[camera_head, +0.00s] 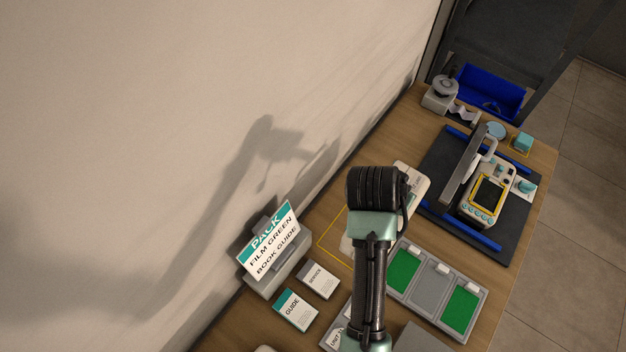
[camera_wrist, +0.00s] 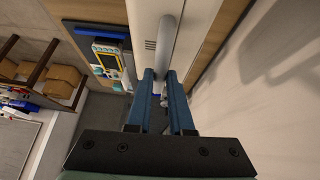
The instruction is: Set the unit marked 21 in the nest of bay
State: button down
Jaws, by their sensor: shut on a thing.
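My gripper (camera_wrist: 162,78) has its two blue fingers shut on the grey bar handle (camera_wrist: 166,45) of a white unit (camera_wrist: 144,22) with vent slots. In the head view my arm hides the gripper and most of this white unit (camera_head: 416,178), which shows on both sides of the arm. No number 21 can be read on it. Another unit with a yellow-framed screen (camera_head: 488,195) lies on a dark mat (camera_head: 436,178) between blue rails, at the right; it also shows in the wrist view (camera_wrist: 106,50). I cannot tell which place is the nest.
A grey tray (camera_head: 426,296) with green pads is right of my arm. A yellow outline (camera_head: 322,243) marks the table near the wall. A blue bin (camera_head: 489,88) is at the far end.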

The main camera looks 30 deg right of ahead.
jog(key=shift+w+r, duration=0.2)
notch_tip(320, 180, down, 5)
jog(key=shift+s+f+p, duration=0.1)
jog(key=shift+p, duration=0.3)
jog(key=shift+f, duration=2.5)
jog(key=c, duration=1.2)
grip_release()
jog(key=shift+f, duration=0.2)
jog(key=o, duration=0.4)
